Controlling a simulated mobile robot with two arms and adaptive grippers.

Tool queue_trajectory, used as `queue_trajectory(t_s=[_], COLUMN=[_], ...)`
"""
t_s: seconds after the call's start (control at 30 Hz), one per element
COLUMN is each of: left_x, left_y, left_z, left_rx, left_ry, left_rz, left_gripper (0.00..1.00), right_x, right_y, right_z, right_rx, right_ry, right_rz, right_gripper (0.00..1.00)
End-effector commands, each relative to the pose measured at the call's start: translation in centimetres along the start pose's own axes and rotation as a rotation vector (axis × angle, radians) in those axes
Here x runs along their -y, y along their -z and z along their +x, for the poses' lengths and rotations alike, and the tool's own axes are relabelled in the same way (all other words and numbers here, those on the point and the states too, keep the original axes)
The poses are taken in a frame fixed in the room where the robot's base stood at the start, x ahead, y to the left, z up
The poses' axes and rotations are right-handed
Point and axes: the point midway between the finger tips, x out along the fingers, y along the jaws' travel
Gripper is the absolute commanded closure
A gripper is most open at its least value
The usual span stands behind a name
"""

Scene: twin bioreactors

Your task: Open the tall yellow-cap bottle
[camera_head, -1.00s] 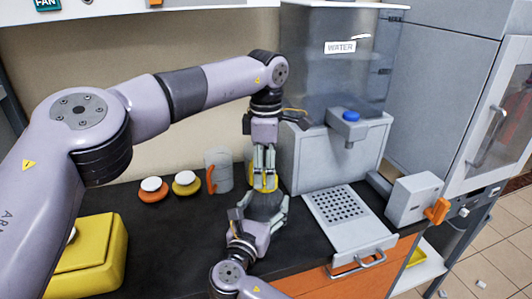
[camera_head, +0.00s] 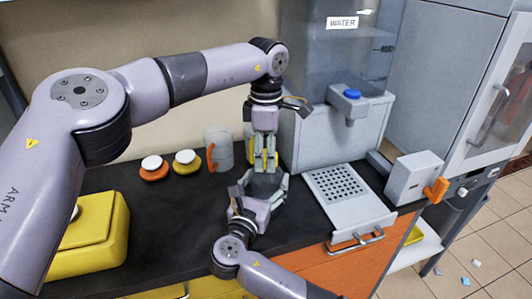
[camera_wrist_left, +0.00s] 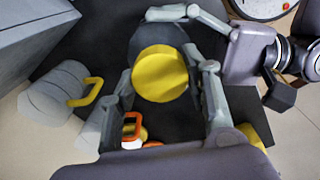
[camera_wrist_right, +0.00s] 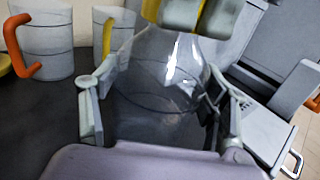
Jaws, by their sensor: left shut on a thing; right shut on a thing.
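The tall bottle has a clear grey body (camera_wrist_right: 155,90) and a round yellow cap (camera_wrist_left: 160,75). It stands on the dark counter in front of the dispenser. My left gripper (camera_head: 264,165) points down from above and is shut on the cap; in the left wrist view its fingers lie on either side of the cap. My right gripper (camera_head: 264,187) comes from the front and is shut around the bottle body; its fingers flank the body in the right wrist view. The bottle's neck is largely hidden by the left fingers, so I cannot tell whether the cap is loose.
A grey mug with an orange handle (camera_head: 219,150) stands left of the bottle, with an orange-based (camera_head: 153,168) and a yellow-based round item (camera_head: 187,162). The water dispenser (camera_head: 325,130) and perforated tray (camera_head: 338,185) are to the right. A yellow box (camera_head: 85,240) is at the left.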

Motion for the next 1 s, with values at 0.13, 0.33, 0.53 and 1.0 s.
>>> queue_trajectory(t_s=[0.13, 0.33, 0.53, 1.0], left_x=[-0.02, -0.03, -0.03, -0.04], left_y=[-0.02, -0.02, -0.04, -0.03], left_z=[-0.02, -0.03, -0.02, -0.11], left_rx=[0.0, 0.0, 0.002, 0.003], left_ry=[-0.001, -0.001, -0.001, -0.002], left_rz=[0.0, -0.002, -0.182, -1.049], left_gripper=[0.81, 0.9, 0.9, 0.9], right_x=[0.01, 0.0, 0.0, -0.02], right_y=[0.02, 0.02, 0.02, 0.02], right_z=[-0.01, -0.01, -0.02, -0.04], right_rx=[0.0, 0.0, 0.0, 0.0], right_ry=[0.0, 0.0, 0.0, -0.001], right_rz=[-0.001, -0.001, -0.001, -0.001], right_gripper=[1.0, 1.0, 1.0, 1.0])
